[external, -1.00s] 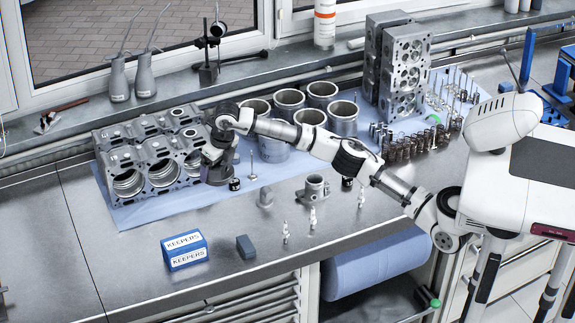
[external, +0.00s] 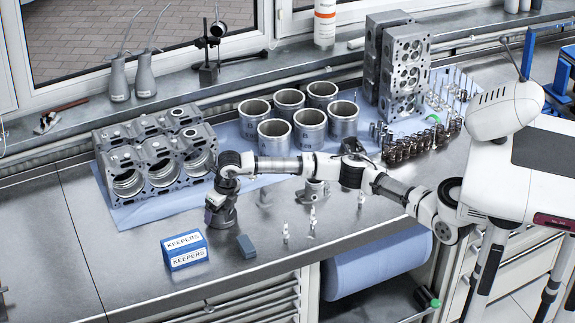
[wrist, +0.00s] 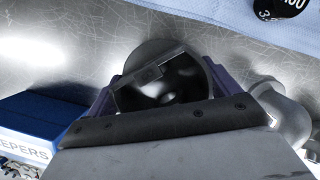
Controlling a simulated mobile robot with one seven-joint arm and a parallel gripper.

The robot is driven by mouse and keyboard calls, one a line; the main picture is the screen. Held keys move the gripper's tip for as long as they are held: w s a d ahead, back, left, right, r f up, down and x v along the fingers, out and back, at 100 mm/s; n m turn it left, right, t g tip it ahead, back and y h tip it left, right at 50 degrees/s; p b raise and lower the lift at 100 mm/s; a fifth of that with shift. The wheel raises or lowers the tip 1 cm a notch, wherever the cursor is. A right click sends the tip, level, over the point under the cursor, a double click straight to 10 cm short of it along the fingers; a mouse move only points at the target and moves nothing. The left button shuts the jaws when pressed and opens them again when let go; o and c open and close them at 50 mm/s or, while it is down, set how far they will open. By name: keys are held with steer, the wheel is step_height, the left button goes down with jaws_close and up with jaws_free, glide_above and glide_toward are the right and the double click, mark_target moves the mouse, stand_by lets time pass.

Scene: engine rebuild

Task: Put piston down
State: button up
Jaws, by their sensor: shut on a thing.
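A dark, round piston (wrist: 165,85) sits between the two purple fingers of my gripper (wrist: 163,72) in the wrist view. The fingers are closed against its sides. In the external view my gripper (external: 215,205) is low over the bare steel bench, in front of the engine block. The piston (external: 226,217) shows there as a dark cylinder at its end. I cannot tell whether its underside touches the bench.
The blue KEEPERS box (external: 184,250) stands front left of my gripper, and a small grey-blue block (external: 246,246) lies in front. The engine block (external: 155,155) and several cylinder liners (external: 275,137) stand behind on the blue mat. Bare bench (external: 120,260) lies at left.

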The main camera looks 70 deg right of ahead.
steer(key=shift+f, duration=0.1)
steer(key=o, duration=1.1)
steer(key=b+v, duration=0.3)
steer(key=v, duration=0.9)
steer(key=shift+s, duration=0.1)
